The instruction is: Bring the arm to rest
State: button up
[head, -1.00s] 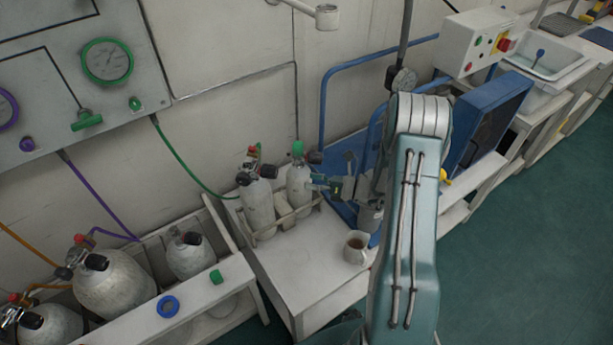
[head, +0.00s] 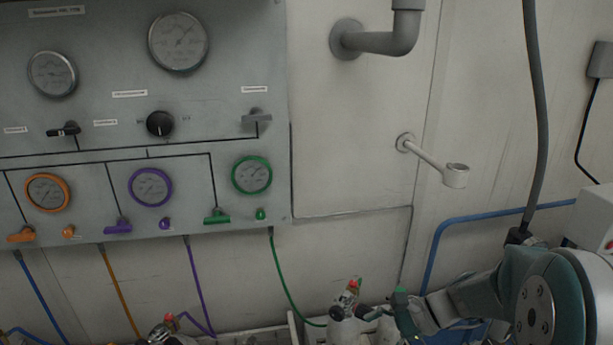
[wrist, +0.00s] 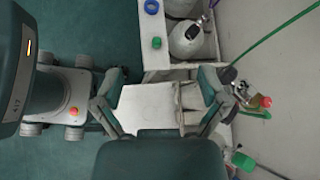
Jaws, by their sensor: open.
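My gripper (wrist: 160,82) is open and empty in the wrist view, its two fingers spread wide above a white bench top (wrist: 150,106). In the head view, my arm reaches in from the lower right, and my gripper (head: 408,312) is near the cylinder tops at the bottom edge. Its fingertips are hard to make out there. A cylinder valve with a red and green top (head: 347,298) stands just left of it. In the wrist view, a valve with a red knob (wrist: 261,101) is close beside the right finger; I cannot tell whether they touch.
The gauge panel (head: 100,105) fills the upper left of the head view, with green, purple and orange hoses below. A wall bracket (head: 455,175) and blue rail (head: 470,218) are at right. The wrist view shows a blue ring (wrist: 151,7), a green cap (wrist: 156,43) and open green floor (wrist: 85,25).

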jog(key=s+d+r+n+t+h, duration=0.1)
jog(key=s+r+n+t+h, duration=0.1)
jog(key=s+r+n+h, duration=0.3)
jog(key=s+d+r+n+t+h, duration=0.1)
jog(key=s+r+n+t+h, duration=0.2)
jog(key=s+n, duration=0.7)
jog(key=shift+r+h, duration=1.4)
jog(key=shift+r, duration=0.05)
jog(key=shift+s, duration=0.1)
